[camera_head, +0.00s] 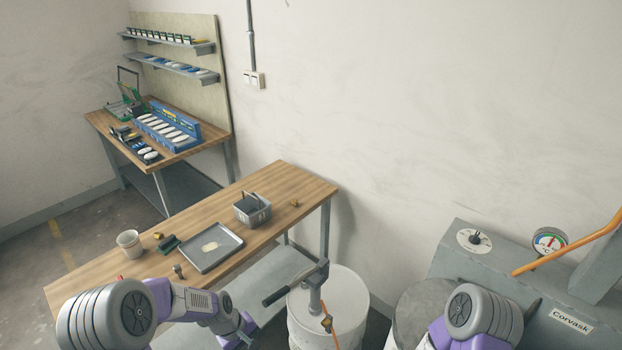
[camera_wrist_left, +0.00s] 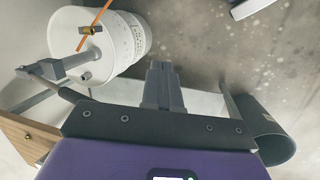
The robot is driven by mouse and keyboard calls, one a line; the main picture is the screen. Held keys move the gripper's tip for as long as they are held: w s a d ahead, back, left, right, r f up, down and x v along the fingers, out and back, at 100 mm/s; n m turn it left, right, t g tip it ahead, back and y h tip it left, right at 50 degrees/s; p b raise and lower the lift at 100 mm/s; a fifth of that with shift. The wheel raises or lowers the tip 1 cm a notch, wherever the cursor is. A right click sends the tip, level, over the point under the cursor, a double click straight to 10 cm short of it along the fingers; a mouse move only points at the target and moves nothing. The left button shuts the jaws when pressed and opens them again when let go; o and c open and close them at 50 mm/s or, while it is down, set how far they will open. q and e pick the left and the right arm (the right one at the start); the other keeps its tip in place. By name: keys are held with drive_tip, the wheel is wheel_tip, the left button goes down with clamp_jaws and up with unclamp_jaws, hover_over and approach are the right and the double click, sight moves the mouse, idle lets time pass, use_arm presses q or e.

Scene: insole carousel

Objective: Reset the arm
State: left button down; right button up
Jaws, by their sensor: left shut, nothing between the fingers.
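My left arm comes in at the bottom left of the head view, in front of the near wooden table (camera_head: 90,275). Its wrist end with the left gripper (camera_head: 243,335) is low at the frame's bottom edge, beside the table and left of the white drum (camera_head: 348,300). In the left wrist view the left gripper (camera_wrist_left: 162,78) has its fingers together, with nothing between them, above the grey floor. My right arm shows at the bottom right of the head view, but its gripper is out of sight.
A grey pump with a handle (camera_head: 314,290) stands on the white drum, close to my left gripper; the drum also shows in the wrist view (camera_wrist_left: 120,45). The near table holds a grey tray (camera_head: 210,247), a cup (camera_head: 129,243) and a basket (camera_head: 252,210). A grey machine (camera_head: 465,250) stands right.

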use_arm(q)
drive_tip(key=s+d+f+m+b, duration=0.2)
drive_tip(key=s+f+b, duration=0.3)
drive_tip(key=s+f, duration=0.3)
drive_tip(key=s+d+f+m+b, duration=0.3)
drive_tip(key=s+f, duration=0.5)
drive_tip(key=f, duration=0.6)
drive_tip(key=shift+s+d+m+h+b, duration=0.3)
drive_tip(key=shift+s+d+h+b, duration=0.1)
drive_tip(key=shift+d+b, duration=0.35)
use_arm(e)
wheel_tip(320, 180, down, 11)
drive_tip(key=shift+w+r, duration=0.2)
use_arm(q)
drive_tip(key=shift+a+f, duration=0.1)
